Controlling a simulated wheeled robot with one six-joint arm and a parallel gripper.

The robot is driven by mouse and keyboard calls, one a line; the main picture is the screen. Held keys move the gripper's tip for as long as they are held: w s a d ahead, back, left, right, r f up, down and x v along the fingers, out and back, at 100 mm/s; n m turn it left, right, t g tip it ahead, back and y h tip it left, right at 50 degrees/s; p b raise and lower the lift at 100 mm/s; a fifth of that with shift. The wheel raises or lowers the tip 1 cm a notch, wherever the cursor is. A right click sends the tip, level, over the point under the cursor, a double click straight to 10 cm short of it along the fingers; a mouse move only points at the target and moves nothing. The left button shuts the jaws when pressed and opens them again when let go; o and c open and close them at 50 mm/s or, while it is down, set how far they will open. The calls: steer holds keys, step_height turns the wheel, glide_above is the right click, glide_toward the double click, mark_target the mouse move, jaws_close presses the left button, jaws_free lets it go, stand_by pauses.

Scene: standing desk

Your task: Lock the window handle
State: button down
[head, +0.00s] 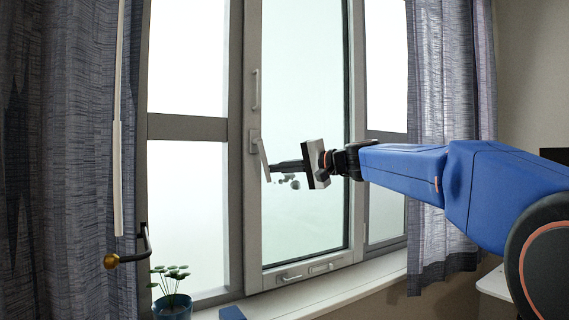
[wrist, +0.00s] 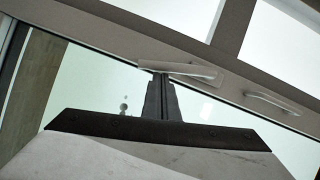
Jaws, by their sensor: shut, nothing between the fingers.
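The white window handle (head: 264,160) sits on a small plate on the left stile of the middle sash. Its lever hangs down, tilted a little off vertical, with its lower end toward the right. My gripper (head: 273,168) is shut and empty, reaching in from the right at the lower part of the lever. In the wrist view the dark closed fingers (wrist: 160,84) end right at the lever (wrist: 185,70), near its free end. They look to be touching or almost touching it; I cannot tell which.
A fixed pull bar (head: 256,90) is above the handle, and a small latch (head: 290,278) is on the lower rail. A potted plant (head: 172,303) stands at lower left. Curtains hang left (head: 60,150) and right (head: 447,130). The air in front of the glass is clear.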

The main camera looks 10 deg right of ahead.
steer(key=shift+s+a+f+m+t+y, duration=0.2)
steer(key=shift+a+f+m, duration=0.15)
steer(key=shift+a, duration=0.2)
steer(key=shift+s+a+f+m+t+y, duration=0.15)
steer(key=shift+a+f+m, duration=0.15)
steer(key=shift+a, duration=0.3)
